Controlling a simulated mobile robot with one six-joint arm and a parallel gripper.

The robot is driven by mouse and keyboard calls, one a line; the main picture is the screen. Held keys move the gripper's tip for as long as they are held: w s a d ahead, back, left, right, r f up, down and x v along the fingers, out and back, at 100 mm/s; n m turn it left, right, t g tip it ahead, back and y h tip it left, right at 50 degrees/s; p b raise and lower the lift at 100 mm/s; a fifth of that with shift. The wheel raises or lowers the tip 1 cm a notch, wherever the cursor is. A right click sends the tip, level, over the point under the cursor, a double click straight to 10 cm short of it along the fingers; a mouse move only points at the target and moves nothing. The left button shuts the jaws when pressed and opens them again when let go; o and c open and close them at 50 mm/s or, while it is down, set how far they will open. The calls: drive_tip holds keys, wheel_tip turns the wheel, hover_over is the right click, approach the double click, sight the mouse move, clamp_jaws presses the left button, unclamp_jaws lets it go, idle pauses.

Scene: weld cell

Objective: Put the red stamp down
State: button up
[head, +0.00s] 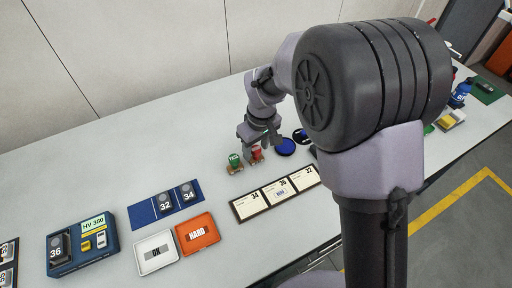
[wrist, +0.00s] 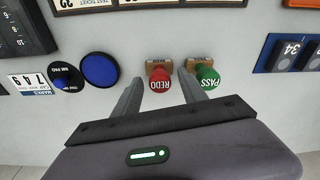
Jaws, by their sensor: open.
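The red stamp (head: 256,153), marked REDO, stands on the table with a brown wooden base. In the wrist view the red stamp (wrist: 160,84) shows between my two fingers. My gripper (head: 257,140) is open around it, low over the table; in the wrist view its fingers (wrist: 161,82) stand apart with a gap on both sides of the red knob. The green stamp (head: 234,160), marked PASS, stands just left of it in the head view; in the wrist view the green stamp (wrist: 207,77) is right of my right finger.
A blue ink pad (head: 286,147) and its dark round lid (head: 302,136) lie to the right. A ticket frame (head: 275,196) lies in front. An orange tray (head: 198,234), a white tray (head: 156,251) and a blue mat (head: 143,213) lie left. The table behind is clear.

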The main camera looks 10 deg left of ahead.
sight(259, 154)
drive_tip(key=s+d+r+m+t+p, duration=0.1)
drive_tip(key=s+d+r+m+p, duration=0.2)
drive_tip(key=r, duration=0.7)
drive_tip(key=s+d+r+m+p, duration=0.1)
drive_tip(key=s+d+r+m, duration=0.1)
drive_tip(key=d+r, duration=0.6)
drive_tip(key=s+d+r+m+t, duration=0.2)
drive_tip(key=s+d+r+m, duration=0.1)
drive_tip(key=s, duration=0.5)
drive_tip(key=s+d+r+m+t+y, duration=0.1)
drive_tip(key=s+d+r+m, duration=0.2)
drive_tip(key=s+m, duration=0.3)
drive_tip(key=shift+s+d+t, duration=0.4)
drive_tip(key=shift+s+d, duration=0.4)
drive_tip(key=shift+s, duration=0.3)
